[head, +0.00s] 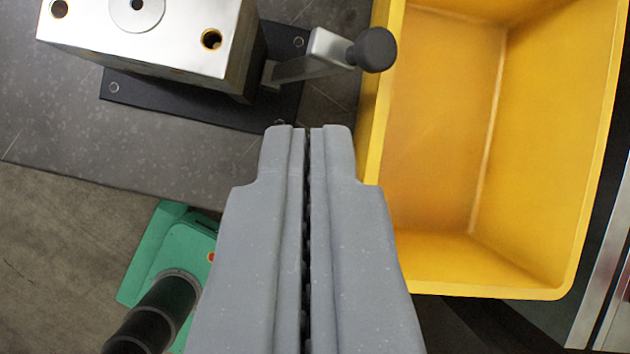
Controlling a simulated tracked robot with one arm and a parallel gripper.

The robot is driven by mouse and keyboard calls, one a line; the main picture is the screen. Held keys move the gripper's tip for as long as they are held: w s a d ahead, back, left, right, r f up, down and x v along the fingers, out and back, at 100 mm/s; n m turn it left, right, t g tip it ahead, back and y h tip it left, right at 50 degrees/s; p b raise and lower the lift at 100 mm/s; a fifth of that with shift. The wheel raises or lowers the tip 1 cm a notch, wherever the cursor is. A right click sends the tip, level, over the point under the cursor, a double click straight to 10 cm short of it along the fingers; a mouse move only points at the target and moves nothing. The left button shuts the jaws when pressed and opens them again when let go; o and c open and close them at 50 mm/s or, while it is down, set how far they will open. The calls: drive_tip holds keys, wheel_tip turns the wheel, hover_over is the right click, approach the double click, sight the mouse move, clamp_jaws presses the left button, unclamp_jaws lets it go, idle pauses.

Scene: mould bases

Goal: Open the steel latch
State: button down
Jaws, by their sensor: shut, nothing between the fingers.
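The steel latch (303,67) sticks out to the right from the side of a metal mould base (150,45) at the upper left. It is a silver lever with a round dark grey knob (372,50) at its right end. The knob lies at the left rim of the yellow bin in the picture. My gripper (308,128) is in the lower middle, its two grey fingers together and empty. The fingertips point up the picture, below the lever and apart from it in view. The height gap between them cannot be told.
A yellow empty bin (381,120) fills the right side, close to my gripper. The mould base stands on a dark plate (140,92) on a grey speckled surface (60,130). A green device with a black cylinder (160,245) is at the lower left.

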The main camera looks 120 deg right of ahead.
drive_tip(key=v, duration=0.2)
drive_tip(key=shift+s+d+r, duration=0.15)
drive_tip(key=shift+d+r, duration=0.05)
drive_tip(key=shift+r, duration=0.15)
drive_tip(key=s+a+r+m+t+b, duration=0.1)
drive_tip(key=s+a+r+t+b, duration=0.2)
drive_tip(key=r, duration=0.5)
drive_tip(key=s+a+r+m+t, duration=0.1)
drive_tip(key=s+a+r, duration=0.1)
drive_tip(key=a+r, duration=0.35)
drive_tip(key=s+a+r+m+t+h+b, duration=0.1)
drive_tip(key=s+a+r+m+t+b, duration=0.1)
drive_tip(key=s+r, duration=0.5)
drive_tip(key=s+a+r+m+t+h+b, duration=0.1)
drive_tip(key=s+a+r+m+t+b, duration=0.1)
drive_tip(key=s+r, duration=0.5)
drive_tip(key=shift+s+a+r+t+h, duration=0.2)
drive_tip(key=shift+a+r+t+h, duration=0.1)
drive_tip(key=shift+r+t, duration=0.5)
